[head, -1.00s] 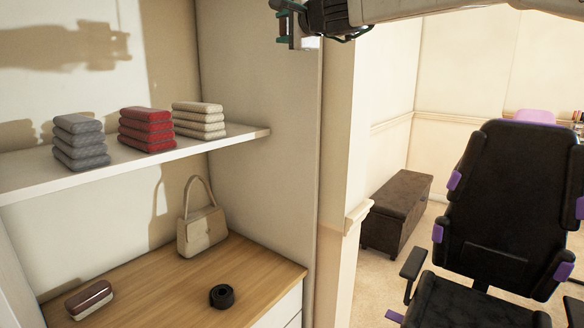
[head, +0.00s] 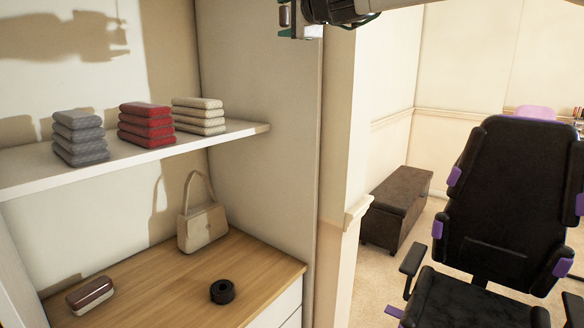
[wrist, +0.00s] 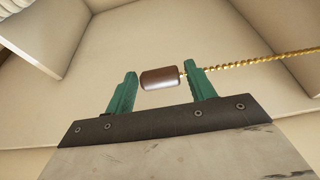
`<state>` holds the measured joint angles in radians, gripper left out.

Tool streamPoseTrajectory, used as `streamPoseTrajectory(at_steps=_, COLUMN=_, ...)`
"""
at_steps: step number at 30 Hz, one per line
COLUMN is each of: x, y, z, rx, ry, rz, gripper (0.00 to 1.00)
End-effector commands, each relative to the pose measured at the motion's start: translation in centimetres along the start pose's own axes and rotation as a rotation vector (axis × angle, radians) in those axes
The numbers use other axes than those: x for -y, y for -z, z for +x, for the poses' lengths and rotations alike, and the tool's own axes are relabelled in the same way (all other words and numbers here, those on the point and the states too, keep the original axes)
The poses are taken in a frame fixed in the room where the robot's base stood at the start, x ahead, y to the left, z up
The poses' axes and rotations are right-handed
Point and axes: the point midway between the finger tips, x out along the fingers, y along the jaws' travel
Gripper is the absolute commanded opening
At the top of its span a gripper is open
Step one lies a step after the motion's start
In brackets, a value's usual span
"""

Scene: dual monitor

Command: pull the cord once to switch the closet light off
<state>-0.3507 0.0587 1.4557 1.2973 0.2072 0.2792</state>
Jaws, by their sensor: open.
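The cord is a gold beaded chain (wrist: 255,60) with a brown cylindrical pull knob (wrist: 160,78) at its end, seen in the wrist view. The knob lies between the two green fingers of my gripper (wrist: 161,76), close to their tips. The fingers are apart, with a gap beside the knob on the left finger's side. The chain runs past the right finger and out of the picture at the right. In the head view my gripper (head: 292,16) is at the top edge, partly cut off, in front of the closet's side wall. The light itself is out of view.
A white shelf (head: 230,137) holds grey (head: 79,138), red (head: 146,124) and cream (head: 199,116) stacks. Below, a wooden top (head: 150,290) bears a handbag (head: 203,228), a black roll (head: 222,291) and a brown case (head: 90,295). An office chair (head: 500,200) stands right.

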Motion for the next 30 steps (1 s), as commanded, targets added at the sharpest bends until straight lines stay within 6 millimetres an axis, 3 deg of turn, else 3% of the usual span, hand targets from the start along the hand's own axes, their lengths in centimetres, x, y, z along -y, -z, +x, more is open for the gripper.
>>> streamPoseTrajectory(at_steps=18, x=0.1, y=0.0, z=-6.3, rx=0.000, ry=0.001, rz=0.000, gripper=0.55)
streamPoseTrajectory(at_steps=30, x=0.0, y=0.0, z=-7.1, rx=0.000, ry=0.000, rz=0.000, gripper=0.55)
